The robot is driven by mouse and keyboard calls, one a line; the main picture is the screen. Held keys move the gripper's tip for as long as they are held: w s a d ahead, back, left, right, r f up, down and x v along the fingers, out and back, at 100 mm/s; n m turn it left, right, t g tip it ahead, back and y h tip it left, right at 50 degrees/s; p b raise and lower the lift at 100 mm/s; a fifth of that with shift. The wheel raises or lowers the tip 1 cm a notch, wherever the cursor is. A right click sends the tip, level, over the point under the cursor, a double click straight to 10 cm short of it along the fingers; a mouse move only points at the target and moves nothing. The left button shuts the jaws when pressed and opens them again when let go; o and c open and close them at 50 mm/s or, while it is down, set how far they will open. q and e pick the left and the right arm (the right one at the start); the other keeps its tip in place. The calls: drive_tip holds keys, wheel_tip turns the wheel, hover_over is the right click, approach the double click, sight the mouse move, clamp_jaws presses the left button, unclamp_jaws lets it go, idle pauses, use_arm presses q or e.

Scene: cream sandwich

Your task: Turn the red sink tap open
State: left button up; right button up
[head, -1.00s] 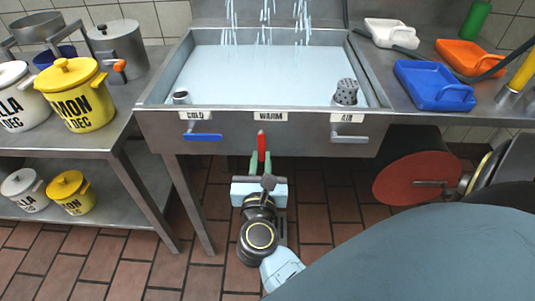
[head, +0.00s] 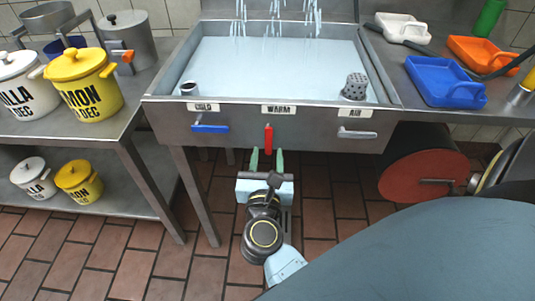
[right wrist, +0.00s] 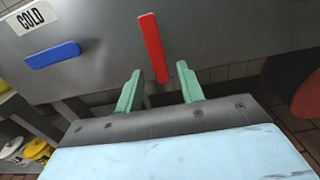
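The red tap handle (head: 268,139) hangs upright on the sink's front panel, under the WARM label (head: 278,110). In the right wrist view the red handle (right wrist: 153,48) is tilted slightly, its lower end between the fingertips in the picture. My right gripper (head: 267,158) is open, its two green fingers pointing at the panel just below the handle. In the right wrist view the gripper (right wrist: 160,85) shows a gap on both sides of the handle, with no contact visible. I cannot tell the depth between them. My left gripper is not in view.
A blue handle (head: 210,129) under COLD is left of the red one; a grey handle (head: 357,134) under AIR is right. The sink (head: 150,112) holds pale liquid, with streams falling in. A red disc (head: 423,177) stands at lower right. Tiled floor is open below.

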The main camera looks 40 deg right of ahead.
drive_tip(key=v, duration=0.6)
drive_tip(key=shift+s+a, duration=0.15)
drive_tip(key=shift+s, duration=0.05)
